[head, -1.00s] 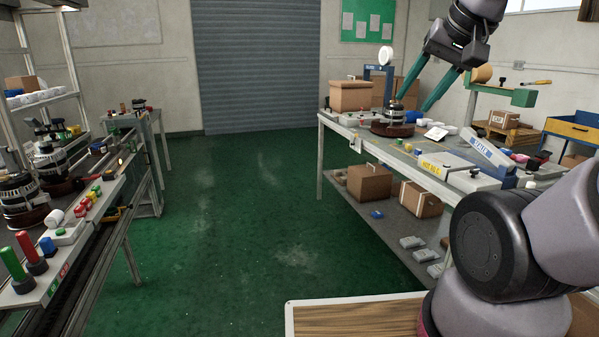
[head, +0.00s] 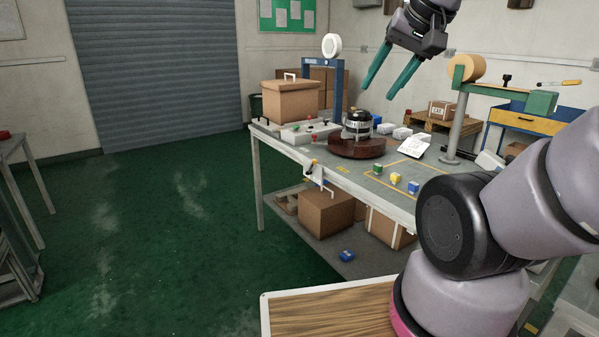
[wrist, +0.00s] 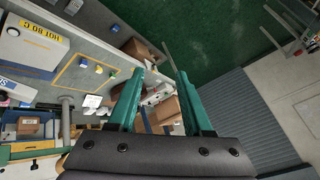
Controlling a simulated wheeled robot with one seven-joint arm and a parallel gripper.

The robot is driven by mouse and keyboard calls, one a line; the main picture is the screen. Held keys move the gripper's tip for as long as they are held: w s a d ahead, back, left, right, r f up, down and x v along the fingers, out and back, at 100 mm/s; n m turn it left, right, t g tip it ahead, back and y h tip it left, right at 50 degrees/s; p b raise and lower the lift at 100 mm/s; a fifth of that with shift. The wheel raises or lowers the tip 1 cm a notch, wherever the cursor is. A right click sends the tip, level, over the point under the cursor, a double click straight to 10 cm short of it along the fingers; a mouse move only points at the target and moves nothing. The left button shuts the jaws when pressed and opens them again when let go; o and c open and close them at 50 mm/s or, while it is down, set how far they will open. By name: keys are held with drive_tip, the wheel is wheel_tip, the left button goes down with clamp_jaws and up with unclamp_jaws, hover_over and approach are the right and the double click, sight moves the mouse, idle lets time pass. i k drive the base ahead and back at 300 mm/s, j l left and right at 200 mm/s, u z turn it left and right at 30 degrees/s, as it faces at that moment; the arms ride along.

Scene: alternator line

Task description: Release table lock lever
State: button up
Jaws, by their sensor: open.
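My gripper (head: 378,96) is open and empty, raised above the workbench (head: 262,190). In the wrist view its two teal fingers (wrist: 160,74) are spread apart with nothing between them. A round brown turntable (head: 356,147) on the bench carries a black and silver alternator (head: 357,124).
A cardboard box (head: 290,100) and a blue stand (head: 337,88) are behind the turntable. Small coloured blocks (head: 395,179) lie on the bench top. The green floor (head: 170,220) to the left is clear.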

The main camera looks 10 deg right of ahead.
sight(313, 162)
drive_tip(key=i+j+z, duration=0.25)
drive_tip(key=i, duration=0.15)
drive_tip(key=i+j+z, duration=0.2)
drive_tip(key=j, duration=0.2)
drive_tip(key=i+j+z, duration=0.15)
drive_tip(key=j, duration=0.25)
drive_tip(key=i+j+z, duration=0.2)
drive_tip(key=j, duration=0.2)
drive_tip(key=j+z, duration=0.2)
drive_tip(key=j, duration=0.25)
